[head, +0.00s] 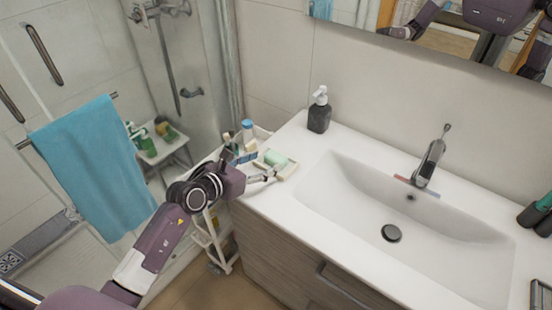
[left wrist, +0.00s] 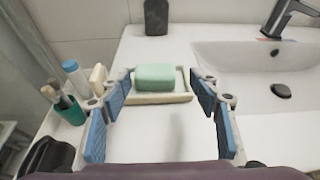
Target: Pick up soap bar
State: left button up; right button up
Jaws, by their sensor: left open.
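A mint-green soap bar (head: 276,158) lies in a cream soap dish (head: 288,170) on the left end of the white counter. In the left wrist view the soap bar (left wrist: 156,77) sits in the dish (left wrist: 181,97), ahead of my left gripper (left wrist: 162,92) and between the lines of its blue finger pads. My left gripper (head: 258,168) is open and empty, beside the dish in the head view. The fingers partly cover the dish's ends. My right gripper is not in either view.
A dark soap dispenser (head: 319,115) stands behind the dish. On the left, a white cart holds a blue-capped bottle (left wrist: 75,77) and a cup with brushes (left wrist: 68,107). The sink basin (head: 403,226) with its faucet (head: 430,160) is to the right. The counter before the dish is clear.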

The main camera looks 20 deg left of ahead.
aim_at(273, 159)
pick_arm(q)
jog(key=shift+w+a+f, duration=0.1)
jog(key=shift+a+f, duration=0.25)
jog(key=shift+a, duration=0.05)
jog(key=shift+w+f, duration=0.2)
jog(key=shift+p+x, duration=0.6)
jog(key=shift+x, duration=3)
jog(key=shift+s+d, duration=0.1)
jog(key=c, duration=0.9)
